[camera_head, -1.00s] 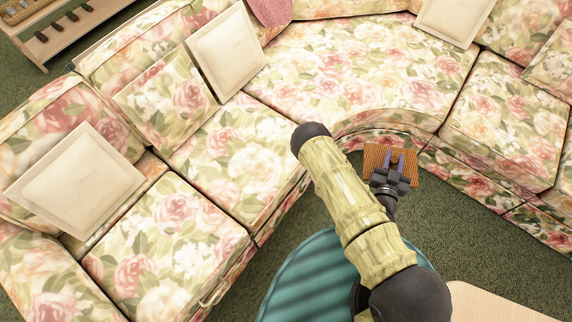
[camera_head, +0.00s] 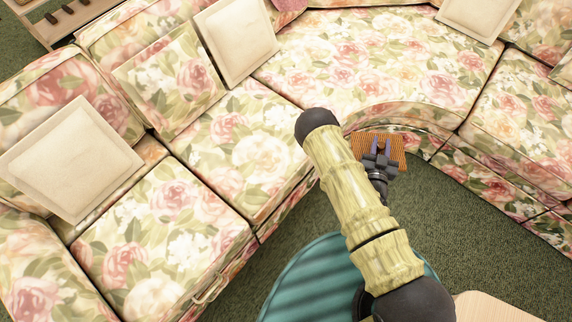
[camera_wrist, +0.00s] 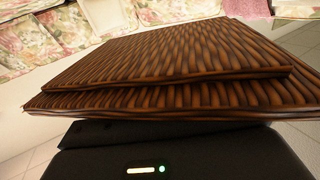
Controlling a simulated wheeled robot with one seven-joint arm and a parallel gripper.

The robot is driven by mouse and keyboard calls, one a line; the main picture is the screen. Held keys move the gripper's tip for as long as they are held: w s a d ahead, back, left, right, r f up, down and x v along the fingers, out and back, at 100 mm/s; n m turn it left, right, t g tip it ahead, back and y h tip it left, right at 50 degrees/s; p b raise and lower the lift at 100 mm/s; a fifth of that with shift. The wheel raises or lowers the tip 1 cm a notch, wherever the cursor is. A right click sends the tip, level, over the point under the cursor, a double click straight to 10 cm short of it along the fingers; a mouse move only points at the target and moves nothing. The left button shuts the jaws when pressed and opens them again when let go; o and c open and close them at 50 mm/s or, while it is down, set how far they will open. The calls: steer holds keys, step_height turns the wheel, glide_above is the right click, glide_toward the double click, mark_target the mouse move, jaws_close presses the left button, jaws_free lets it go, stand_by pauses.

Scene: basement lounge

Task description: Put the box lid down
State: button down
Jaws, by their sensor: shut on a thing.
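The box lid is a brown woven wicker panel with a stepped edge. In the head view the lid (camera_head: 397,146) is small, in front of the curved sofa's base. In the wrist view the lid (camera_wrist: 175,70) fills most of the picture, close beyond the dark gripper body. The fingertips are hidden in the wrist view.
A floral sectional sofa (camera_head: 255,155) curves around the left and far sides, with cream cushions (camera_head: 237,40) on it. A teal ribbed round piece (camera_head: 315,285) and a pale wooden top (camera_head: 500,308) stand near the bottom. Green carpet (camera_head: 450,230) is open at the right.

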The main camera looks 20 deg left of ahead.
steer(key=w+a+f+n+g+y+b, duration=0.1)
steer(key=a+f+n+g+y+b, duration=0.25)
steer(key=a+b, duration=0.65)
steer(key=w+a+f+n+y+b, duration=0.25)
steer(key=a+f+y+b, duration=0.25)
steer(key=a+f+b, duration=0.35)
steer(key=s+a+n+g+y+b, duration=0.3)
steer(key=a+b, duration=0.4)
steer(key=b, duration=0.3)
steer(key=s+a+r+n+g+y+b, duration=0.1)
steer(key=s+a+n+g+y+b, duration=0.2)
steer(key=b, duration=0.7)
steer(key=s+a+n+g, duration=0.1)
steer(key=s+a+g, duration=0.1)
steer(key=a+g, duration=0.1)
steer(key=shift+a+b, duration=0.35)
steer(key=shift+a, duration=0.3)
steer(key=shift+r, duration=0.15)
step_height(320, 180, down, 6)
steer(key=b, duration=0.3)
steer(key=shift+f+b, duration=0.2)
steer(key=shift+b, duration=0.15)
